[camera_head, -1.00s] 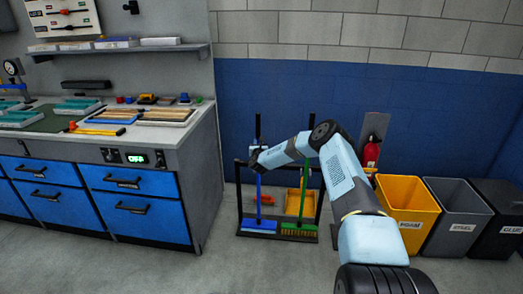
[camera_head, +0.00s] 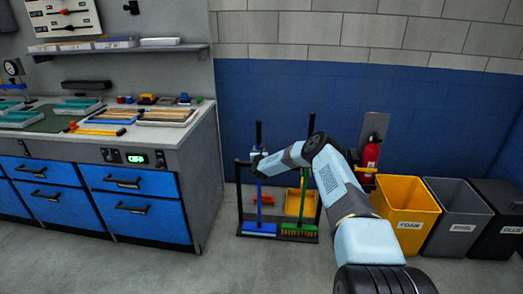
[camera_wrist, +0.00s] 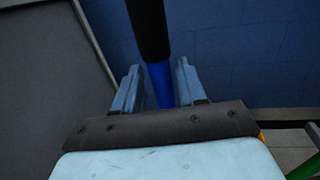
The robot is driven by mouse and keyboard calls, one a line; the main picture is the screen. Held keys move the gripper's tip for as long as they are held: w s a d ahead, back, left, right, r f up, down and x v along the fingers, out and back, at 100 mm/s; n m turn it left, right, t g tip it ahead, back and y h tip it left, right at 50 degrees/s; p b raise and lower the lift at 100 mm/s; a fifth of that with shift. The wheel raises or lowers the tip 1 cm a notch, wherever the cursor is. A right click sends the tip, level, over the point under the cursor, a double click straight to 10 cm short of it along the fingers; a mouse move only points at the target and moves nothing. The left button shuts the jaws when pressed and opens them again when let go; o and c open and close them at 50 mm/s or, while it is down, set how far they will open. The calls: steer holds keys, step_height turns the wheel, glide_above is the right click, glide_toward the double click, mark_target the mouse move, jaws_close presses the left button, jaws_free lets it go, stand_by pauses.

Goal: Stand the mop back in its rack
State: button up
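The mop has a blue pole with a black upper end (camera_head: 259,133). It stands upright, and its blue head (camera_head: 259,229) is at the left part of the dark rack (camera_head: 239,200), at floor level. My gripper (camera_head: 257,163) is at the upper pole, just below the black part. I cannot tell whether the head rests on the floor or the rack base.
A green broom (camera_head: 299,231) stands in the rack's right part, with a yellow dustpan (camera_head: 294,203) and a red item behind. The blue-drawer workbench (camera_head: 130,185) is left. Yellow (camera_head: 405,205), grey and black bins and a red extinguisher (camera_head: 371,155) are right.

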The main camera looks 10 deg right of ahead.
steer(key=shift+o, duration=0.7)
steer(key=shift+s, duration=0.1)
